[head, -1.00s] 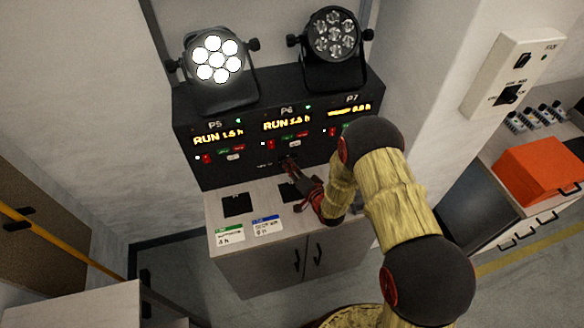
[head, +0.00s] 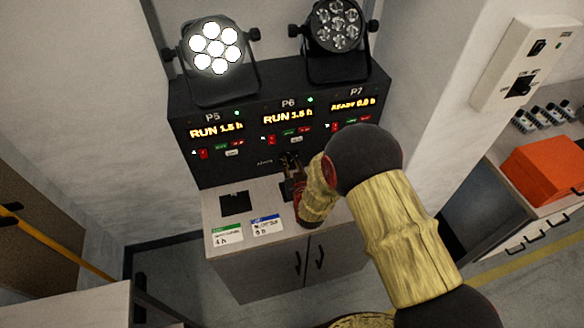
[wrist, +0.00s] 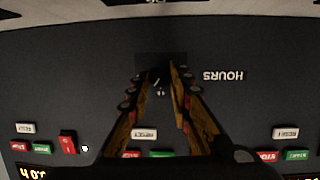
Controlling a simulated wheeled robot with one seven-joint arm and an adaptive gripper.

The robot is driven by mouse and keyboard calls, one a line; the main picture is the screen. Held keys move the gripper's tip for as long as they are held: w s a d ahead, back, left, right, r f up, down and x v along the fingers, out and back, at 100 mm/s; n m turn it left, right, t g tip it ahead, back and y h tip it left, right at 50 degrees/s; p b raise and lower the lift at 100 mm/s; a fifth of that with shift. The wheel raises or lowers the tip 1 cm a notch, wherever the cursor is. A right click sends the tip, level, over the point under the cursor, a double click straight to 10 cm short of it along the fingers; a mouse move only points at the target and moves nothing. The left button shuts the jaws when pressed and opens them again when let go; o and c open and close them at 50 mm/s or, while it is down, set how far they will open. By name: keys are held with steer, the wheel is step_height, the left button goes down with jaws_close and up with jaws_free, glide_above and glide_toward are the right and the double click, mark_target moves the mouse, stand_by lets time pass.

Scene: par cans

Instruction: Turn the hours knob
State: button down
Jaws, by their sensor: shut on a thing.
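The hours knob (wrist: 160,88) sits low on the black control panel (head: 215,168), beside the printed word HOURS, which appears upside down in the wrist view. Only a small, dark part of the knob shows between my fingertips. My gripper (wrist: 160,76) is shut on the knob, with one finger on each side of it. In the head view my gripper (head: 290,160) reaches the panel below the P6 section, and the knob is hidden there.
A lit par can (head: 214,46) and an unlit par can (head: 337,26) stand on the panel. Green (head: 227,233) and blue (head: 267,226) labelled cards lie on the cabinet top near a black square (head: 235,203). An orange box (head: 545,168) stands at the right.

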steer(key=n+h+b, duration=0.1)
steer(key=n, duration=0.1)
steer(key=n+t+h+b, duration=0.1)
steer(key=n, duration=0.1)
steer(key=shift+a+f, duration=0.15)
steer(key=shift+a, duration=0.05)
steer(key=shift+n+b, duration=0.3)
steer(key=shift+n, duration=0.1)
stand_by(0.3)
steer(key=c, duration=1.7)
jaws_free()
steer(key=shift+o, duration=0.4)
steer(key=shift+s, duration=0.1)
steer(key=v, duration=1.2)
steer(key=shift+f, duration=0.2)
